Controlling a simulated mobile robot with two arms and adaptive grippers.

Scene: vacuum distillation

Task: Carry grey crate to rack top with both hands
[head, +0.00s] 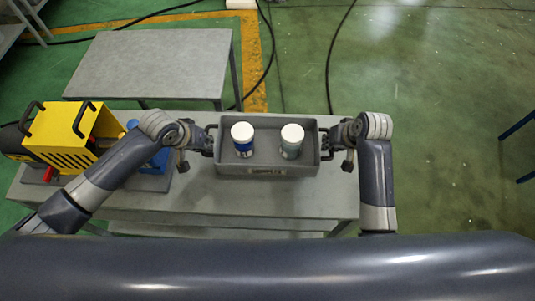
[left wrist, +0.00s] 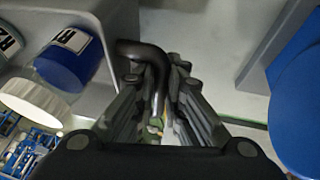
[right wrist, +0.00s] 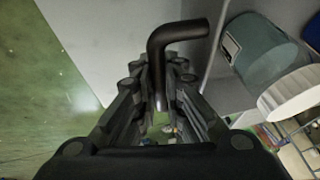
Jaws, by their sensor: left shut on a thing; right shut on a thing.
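The grey crate (head: 267,172) is near the middle of the head view, over the grey table. It holds a blue jar (head: 243,151) with a white lid and a grey-green jar (head: 291,152) with a white lid, both upright. My left gripper (head: 207,141) is shut on the crate's left handle, a dark bent bar (left wrist: 155,65) between its fingers in the left wrist view. My right gripper (head: 327,142) is shut on the right handle, a dark bar (right wrist: 165,55) in the right wrist view. I cannot tell whether the crate's underside touches the table.
The grey table (head: 270,203) carries a yellow machine (head: 65,130) with dark handles and a blue part at left, close to my left arm. Another grey table (head: 155,62) stands behind. Black cables (head: 330,65) run over the green floor. Floor at right is mostly clear.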

